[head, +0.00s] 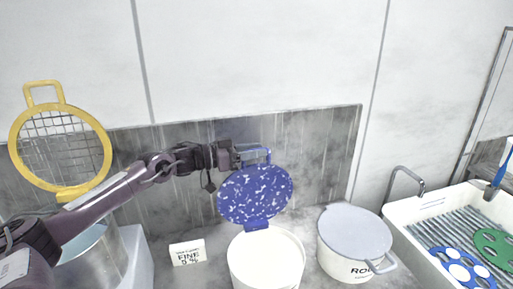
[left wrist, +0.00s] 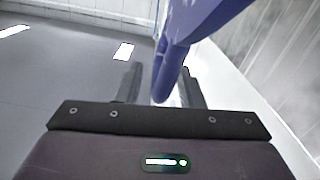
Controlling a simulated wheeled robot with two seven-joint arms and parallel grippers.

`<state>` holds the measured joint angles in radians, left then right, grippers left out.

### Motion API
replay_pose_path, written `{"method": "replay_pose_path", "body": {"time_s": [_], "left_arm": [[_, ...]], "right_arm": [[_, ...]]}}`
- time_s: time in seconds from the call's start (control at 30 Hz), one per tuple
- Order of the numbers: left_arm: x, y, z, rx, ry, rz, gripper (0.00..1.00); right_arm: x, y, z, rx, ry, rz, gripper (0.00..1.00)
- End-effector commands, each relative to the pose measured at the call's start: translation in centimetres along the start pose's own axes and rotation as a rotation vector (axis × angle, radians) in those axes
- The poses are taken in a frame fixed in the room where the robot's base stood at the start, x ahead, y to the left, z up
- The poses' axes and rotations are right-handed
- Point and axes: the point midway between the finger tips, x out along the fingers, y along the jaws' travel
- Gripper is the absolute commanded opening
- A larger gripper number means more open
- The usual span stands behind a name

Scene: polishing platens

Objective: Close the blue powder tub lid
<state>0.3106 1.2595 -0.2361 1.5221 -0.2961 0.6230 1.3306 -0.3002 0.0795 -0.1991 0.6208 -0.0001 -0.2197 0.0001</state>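The powder tub (head: 265,262) is a white round tub standing on the counter, with pale contents showing at its open top. Its blue speckled lid (head: 255,192) stands raised, nearly upright, on a blue hinge at the tub's back rim. My left gripper (head: 256,157) is at the lid's top edge, by the lid's handle. In the left wrist view the blue handle (left wrist: 168,80) lies between the spread fingers of the gripper (left wrist: 162,88), with a gap on the left side. Whether a finger touches it is unclear. My right gripper is out of view.
A white pot with a grey lid (head: 355,233) stands right of the tub. A "FINE" card (head: 187,252) stands to the left. A yellow-framed sieve (head: 60,190) is far left. A white tray (head: 411,214) holding blue and green discs is at the right. A wall stands behind.

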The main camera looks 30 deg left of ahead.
Motion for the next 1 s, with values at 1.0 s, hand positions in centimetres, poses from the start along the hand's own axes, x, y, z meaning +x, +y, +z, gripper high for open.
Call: {"method": "replay_pose_path", "body": {"time_s": [1.0], "left_arm": [[0.81,0.08,0.03,0.002,-0.002,0.003,0.00]], "right_arm": [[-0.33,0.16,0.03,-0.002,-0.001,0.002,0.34]]}}
